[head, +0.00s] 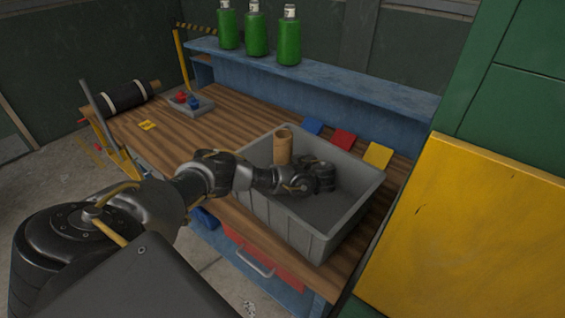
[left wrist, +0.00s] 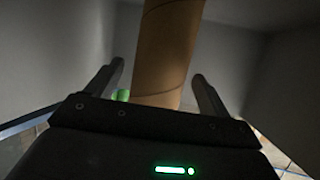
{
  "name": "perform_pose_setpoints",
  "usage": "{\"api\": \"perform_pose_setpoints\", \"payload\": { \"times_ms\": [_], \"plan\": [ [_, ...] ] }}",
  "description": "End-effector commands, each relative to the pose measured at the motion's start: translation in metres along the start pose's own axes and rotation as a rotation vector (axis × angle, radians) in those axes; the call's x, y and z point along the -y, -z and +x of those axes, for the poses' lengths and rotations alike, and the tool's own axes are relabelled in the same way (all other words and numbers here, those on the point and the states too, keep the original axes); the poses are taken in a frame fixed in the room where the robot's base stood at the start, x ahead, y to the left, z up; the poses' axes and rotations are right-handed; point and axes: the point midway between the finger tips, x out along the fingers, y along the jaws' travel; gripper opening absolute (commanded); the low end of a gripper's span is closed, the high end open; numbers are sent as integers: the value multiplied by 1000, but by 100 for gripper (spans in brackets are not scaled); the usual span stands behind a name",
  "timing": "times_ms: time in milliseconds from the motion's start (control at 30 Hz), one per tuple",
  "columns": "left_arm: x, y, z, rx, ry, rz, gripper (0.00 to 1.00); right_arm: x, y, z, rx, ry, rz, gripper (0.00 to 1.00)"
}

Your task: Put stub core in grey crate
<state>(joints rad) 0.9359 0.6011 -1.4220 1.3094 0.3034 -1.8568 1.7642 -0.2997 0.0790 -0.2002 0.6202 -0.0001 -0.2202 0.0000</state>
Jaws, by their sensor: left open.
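The stub core (head: 283,143), a tan cardboard tube, stands upright inside the grey crate (head: 300,234) near its back left wall; its lower part is hidden in the head view. The crate sits on the wooden bench. My left gripper (head: 322,176) is down inside the crate, close to the core. In the left wrist view the core (left wrist: 166,50) shows between my two open fingers (left wrist: 158,78), with gaps on both sides. I cannot tell whether the core's base touches the crate floor. My right gripper is not in view.
A small grey tray (head: 188,106) with red and blue items lies at the bench's left, near a black roll (head: 124,97). Green bottles (head: 256,34) stand on the blue shelf (head: 330,78). Blue, red and yellow cards lie behind the crate. A yellow panel (head: 470,240) stands at right.

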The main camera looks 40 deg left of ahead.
Motion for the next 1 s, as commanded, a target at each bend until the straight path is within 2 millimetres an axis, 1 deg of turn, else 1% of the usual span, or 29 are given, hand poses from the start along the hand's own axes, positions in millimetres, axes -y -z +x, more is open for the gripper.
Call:
{"api": "perform_pose_setpoints", "payload": {
  "times_ms": [33,100,200,233,300,400,567,1000],
  "plan": [
    [-2,-2,-12,1,-6,-1,80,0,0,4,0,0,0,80],
    [-2,-2,-30,2,-7,-1,80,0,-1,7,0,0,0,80],
    [-1,4,-57,2,-5,3,80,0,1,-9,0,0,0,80],
    [-1,4,-64,1,-4,3,80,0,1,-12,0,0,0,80],
    [0,7,-72,1,1,2,80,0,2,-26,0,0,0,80],
    [0,6,-80,2,1,2,80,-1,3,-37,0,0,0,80],
    [0,3,-88,0,0,2,80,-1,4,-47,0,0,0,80],
    [0,0,-90,0,0,0,80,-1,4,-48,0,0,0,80]
  ]
}}
